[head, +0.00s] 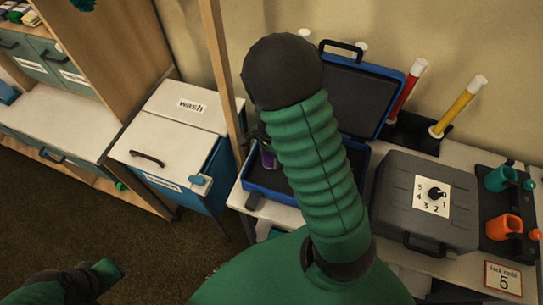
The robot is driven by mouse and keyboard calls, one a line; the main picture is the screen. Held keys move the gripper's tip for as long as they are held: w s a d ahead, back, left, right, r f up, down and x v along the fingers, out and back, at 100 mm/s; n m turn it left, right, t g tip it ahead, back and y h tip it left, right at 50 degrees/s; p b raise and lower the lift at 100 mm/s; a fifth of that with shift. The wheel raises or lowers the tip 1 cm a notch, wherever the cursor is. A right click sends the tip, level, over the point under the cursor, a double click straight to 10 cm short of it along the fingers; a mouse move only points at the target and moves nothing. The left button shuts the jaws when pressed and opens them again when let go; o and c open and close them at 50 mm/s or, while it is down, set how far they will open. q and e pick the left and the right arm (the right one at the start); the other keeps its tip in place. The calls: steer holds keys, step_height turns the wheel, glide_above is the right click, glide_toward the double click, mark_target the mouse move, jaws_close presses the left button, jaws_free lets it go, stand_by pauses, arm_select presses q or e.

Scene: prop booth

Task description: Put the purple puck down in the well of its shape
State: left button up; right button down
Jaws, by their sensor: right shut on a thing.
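The purple puck (268,158) shows as a small sliver at the left side of the open blue case (262,192), just beside my right arm. My right gripper (262,146) is mostly hidden behind my green ribbed arm; it is shut on the puck, over the case's left part. My arm covers much of the case's dark inside, so I cannot see the well or whether the puck touches the lining. The case lid (395,92) stands open at the back.
A closed grey case (405,225) with a numbered dial stands to the right. Red (408,90) and yellow (460,105) tubes stand in a black holder behind it. A wash bin (185,110) and wooden post (222,75) stand left.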

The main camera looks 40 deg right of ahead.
mark_target(271, 157)
steer(key=c, duration=0.8)
jaws_free()
steer(key=shift+a, duration=0.2)
steer(key=shift+o, duration=0.3)
steer(key=shift+d, duration=0.45)
steer(key=shift+d+r, duration=0.1)
steer(key=shift+r, duration=0.05)
step_height(271, 157, up, 12)
steer(key=p, duration=0.3)
arm_select(q)
step_height(271, 157, up, 3)
steer(key=shift+a+f, duration=0.15)
arm_select(e)
steer(key=s+a+n+t, duration=0.2)
steer(key=s+a+n, duration=0.1)
steer(key=a+n, duration=1)
steer(key=n, duration=0.5)
steer(key=shift+a+f+t, duration=0.15)
steer(key=shift+f+t, duration=0.15)
